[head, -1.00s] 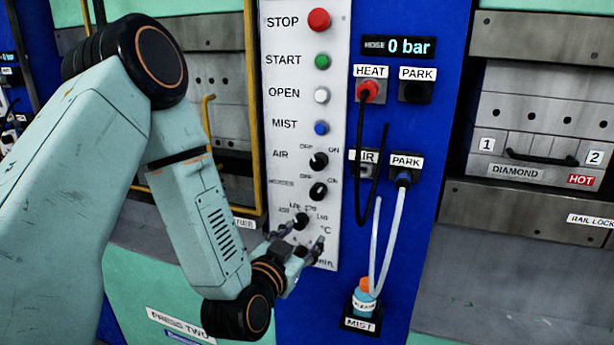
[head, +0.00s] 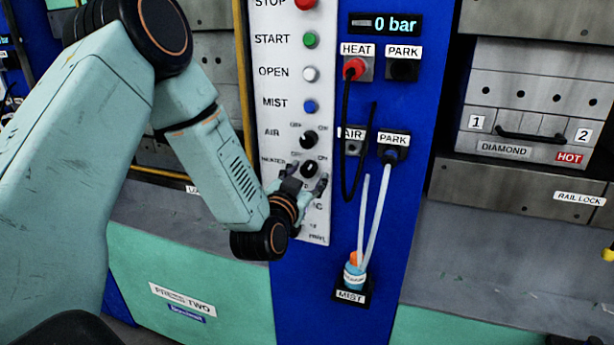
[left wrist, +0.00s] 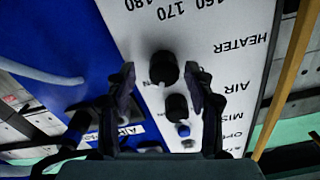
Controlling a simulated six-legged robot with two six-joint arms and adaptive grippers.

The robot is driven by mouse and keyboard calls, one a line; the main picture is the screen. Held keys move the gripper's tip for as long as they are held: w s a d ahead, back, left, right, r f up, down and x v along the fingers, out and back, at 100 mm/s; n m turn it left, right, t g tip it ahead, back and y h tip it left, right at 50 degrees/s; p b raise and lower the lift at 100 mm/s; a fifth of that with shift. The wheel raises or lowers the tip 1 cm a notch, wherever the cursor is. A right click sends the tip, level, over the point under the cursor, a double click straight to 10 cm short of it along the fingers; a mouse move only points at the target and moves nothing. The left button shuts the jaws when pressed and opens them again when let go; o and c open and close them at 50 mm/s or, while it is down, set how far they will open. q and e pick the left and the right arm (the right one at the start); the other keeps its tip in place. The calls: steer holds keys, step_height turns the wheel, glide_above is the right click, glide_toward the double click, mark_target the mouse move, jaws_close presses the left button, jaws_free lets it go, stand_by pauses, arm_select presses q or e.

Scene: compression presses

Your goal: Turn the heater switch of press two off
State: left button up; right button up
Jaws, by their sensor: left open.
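The heater switch (head: 310,169) of press two is a black knob on the white control panel (head: 270,225), below the AIR knob (head: 308,139). Its OFF mark is at the upper left and ON at the upper right; its setting is too small to read surely. My left gripper (head: 307,180) is open at the heater knob, with one finger to each side. In the left wrist view the panel appears upside down, and the heater knob (left wrist: 163,67) lies between the open fingers (left wrist: 162,76), with no clear contact. My right gripper is not in view.
Above are the MIST (head: 310,106), OPEN, START and STOP buttons. To the right, a black hose (head: 346,130) hangs from the HEAT socket, and pale tubes (head: 378,215) run to the MIST bottle (head: 354,275). A yellow rail (head: 240,60) stands left of the panel.

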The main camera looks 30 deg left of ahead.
arm_select(q)
steer(key=shift+a+f, duration=0.15)
steer(key=shift+a, duration=0.1)
steer(key=shift+c, duration=0.4)
steer(key=shift+a+f, duration=0.1)
steer(key=shift+a, duration=0.2)
steer(key=c, duration=0.3)
steer(key=shift+d, duration=0.4)
steer(key=c, duration=0.4)
steer(key=shift+a, duration=0.2)
jaws_close()
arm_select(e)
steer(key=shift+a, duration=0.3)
